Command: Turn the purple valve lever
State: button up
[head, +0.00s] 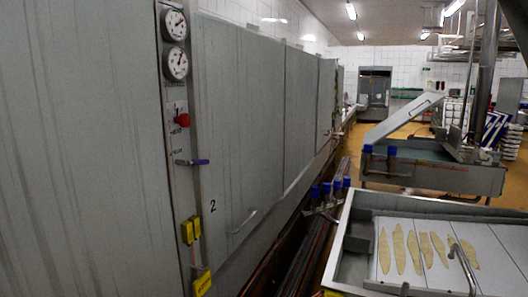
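The purple valve lever (197,162) is a small handle on the narrow control strip of the grey cabinet wall, at left of centre in the head view. It sticks out to the right, roughly level, from a metal stem. A red knob (182,120) sits above it, and two round gauges (175,64) are higher up. My gripper is not visible in the head view, so its place relative to the lever cannot be seen.
Grey cabinet doors (240,120) run along the left. Yellow boxes (187,232) are fixed below the lever. A metal vat (345,262) with pale strips stands at lower right, and another vat (440,176) stands behind. Tan floor (370,132) shows farther back.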

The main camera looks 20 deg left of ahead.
aim_at(196, 163)
jog(key=u, duration=0.6)
jog(key=i, duration=1.05)
jog(key=u, duration=0.85)
